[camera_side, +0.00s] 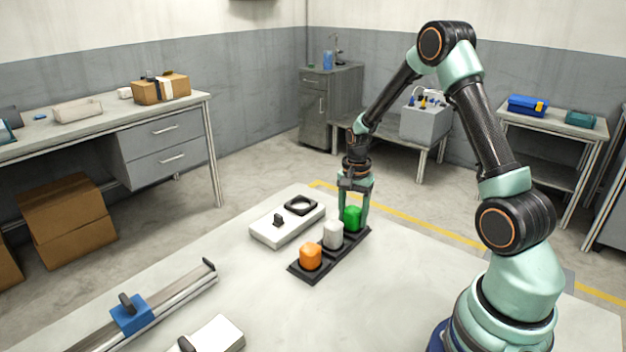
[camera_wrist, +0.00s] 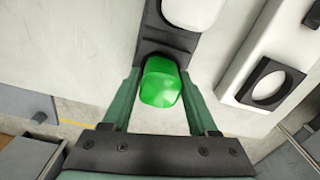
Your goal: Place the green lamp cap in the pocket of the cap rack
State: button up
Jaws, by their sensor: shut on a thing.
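The green lamp cap (camera_side: 352,218) is between the fingers of my gripper (camera_side: 354,221), which is shut on it. In the wrist view the green cap (camera_wrist: 161,82) shows between the two fingertips (camera_wrist: 160,78). The cap rack (camera_side: 317,273) is a narrow black strip on the table, and the green cap is at its far end. The rack also shows in the wrist view (camera_wrist: 169,38), with its end partly behind the cap. I cannot tell whether the cap is seated in the end pocket or slightly above it.
A white cap (camera_side: 333,234) and an orange cap (camera_side: 310,256) stand in the rack. A white box (camera_side: 278,238) with a black square ring (camera_side: 300,205) and small black lever lies left of it. A rail with a blue slider (camera_side: 131,315) lies front left. The table's right side is clear.

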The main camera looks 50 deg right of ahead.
aim_at(353, 210)
jog(key=shift+f, duration=0.1)
jog(key=o, duration=1.4)
notch_tip(353, 210, up, 11)
jog(key=shift+r, duration=0.15)
jog(key=s+a+r+n+t, duration=0.2)
jog(key=s+a+r+n, duration=0.1)
jog(key=a+n, duration=0.2)
jog(key=s+a+r+n+t, duration=0.1)
jog(key=s+a+r+n, duration=0.2)
jog(key=a, duration=0.4)
jog(key=s+a+r+n+t, duration=0.2)
jog(key=s+a+r+n, duration=0.1)
jog(key=a+r+n, duration=0.2)
jog(key=shift+s+a+r+n+t, duration=0.1)
jog(key=shift+s+a+n+t, duration=0.05)
jog(key=shift+a+n, duration=0.45)
jog(key=shift+s+a+n+t, duration=0.15)
jog(key=shift+a+n, duration=0.2)
jog(key=shift+n, duration=0.45)
